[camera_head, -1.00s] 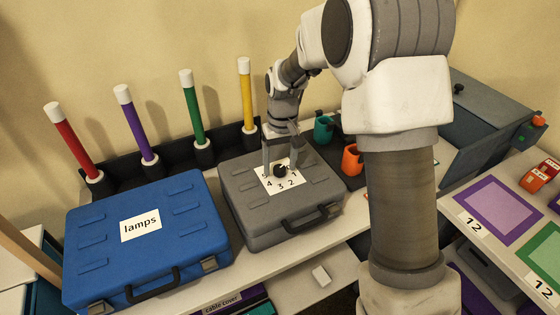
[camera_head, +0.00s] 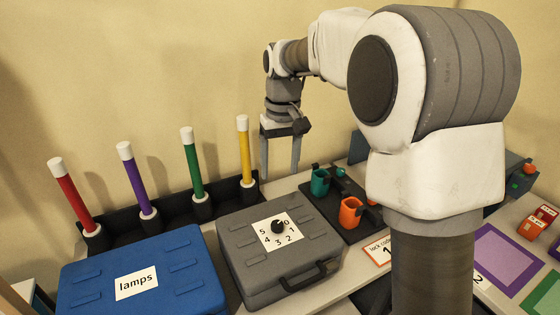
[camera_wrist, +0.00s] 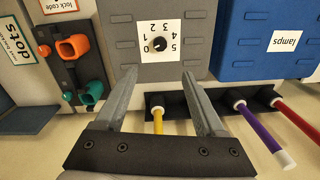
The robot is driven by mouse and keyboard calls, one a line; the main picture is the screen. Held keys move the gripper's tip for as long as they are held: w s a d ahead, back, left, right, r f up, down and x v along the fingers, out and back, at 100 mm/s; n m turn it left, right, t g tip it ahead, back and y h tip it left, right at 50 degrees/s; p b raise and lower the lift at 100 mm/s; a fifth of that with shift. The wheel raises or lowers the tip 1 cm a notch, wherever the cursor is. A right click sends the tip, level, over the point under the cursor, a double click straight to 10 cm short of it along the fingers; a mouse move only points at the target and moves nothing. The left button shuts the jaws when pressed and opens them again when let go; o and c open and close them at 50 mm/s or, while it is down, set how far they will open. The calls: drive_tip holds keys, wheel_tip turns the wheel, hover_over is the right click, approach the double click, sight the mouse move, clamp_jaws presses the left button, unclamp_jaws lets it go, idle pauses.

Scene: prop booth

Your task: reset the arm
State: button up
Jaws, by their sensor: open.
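My gripper (camera_head: 280,155) is open and empty in the head view, raised above the back edge of the grey case (camera_head: 280,255). Its fingers point down and stand apart from the dial (camera_head: 278,227) on the case's white number card. In the wrist view my gripper (camera_wrist: 168,88) shows two spread fingers with nothing between them. The grey case (camera_wrist: 150,65) and its black dial (camera_wrist: 158,44) lie beyond the fingertips there. My arm rises and bends over the right half of the head view.
A blue "lamps" case (camera_head: 185,262) lies left of the grey case. Red, purple, green and yellow (camera_head: 246,150) sticks stand upright in a black rack behind. Teal (camera_head: 320,182) and orange (camera_head: 351,212) cups sit on a dark board at right. The wall is close behind.

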drive_tip(key=shift+r, duration=0.25)
drive_tip(key=s+d+r+m+t, duration=0.1)
drive_tip(key=s+d+r+t, duration=0.35)
drive_tip(key=s, duration=0.75)
drive_tip(key=s+d+m, duration=0.1)
drive_tip(key=s+d, duration=0.1)
drive_tip(key=s, duration=0.4)
drive_tip(key=s+d+f+m+t, duration=0.1)
drive_tip(key=s+d, duration=0.2)
drive_tip(key=s, duration=0.4)
drive_tip(key=shift+s+f, duration=0.3)
